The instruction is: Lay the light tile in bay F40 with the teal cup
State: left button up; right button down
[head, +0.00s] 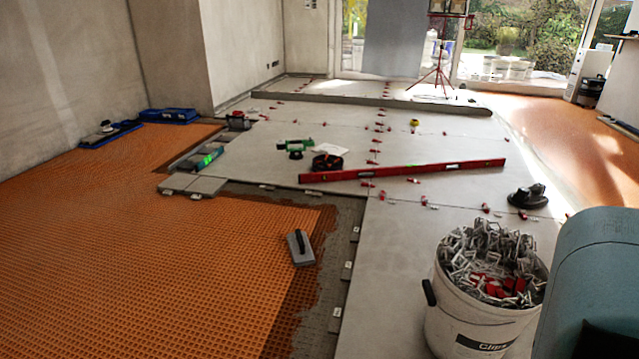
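Neither of my grippers is in view. Light grey tiles (440,220) cover the floor in the middle and right. Two small grey tile pieces (207,186) lie at the left edge of the laid area. A bare mortar strip (345,212) runs along the tile edge, with small white labels beside it too small to read, so I cannot tell which bay is F40. A green-handled tool with a black disc (295,147) and a black-and-red round tool (327,162) lie on the tiles. I cannot pick out a teal cup for certain.
A white bucket of clips (470,325) stands at front right. A large teal rounded shape fills the lower right corner. A long red level (405,171), a black suction lifter (528,197) and red clips lie on the tiles.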

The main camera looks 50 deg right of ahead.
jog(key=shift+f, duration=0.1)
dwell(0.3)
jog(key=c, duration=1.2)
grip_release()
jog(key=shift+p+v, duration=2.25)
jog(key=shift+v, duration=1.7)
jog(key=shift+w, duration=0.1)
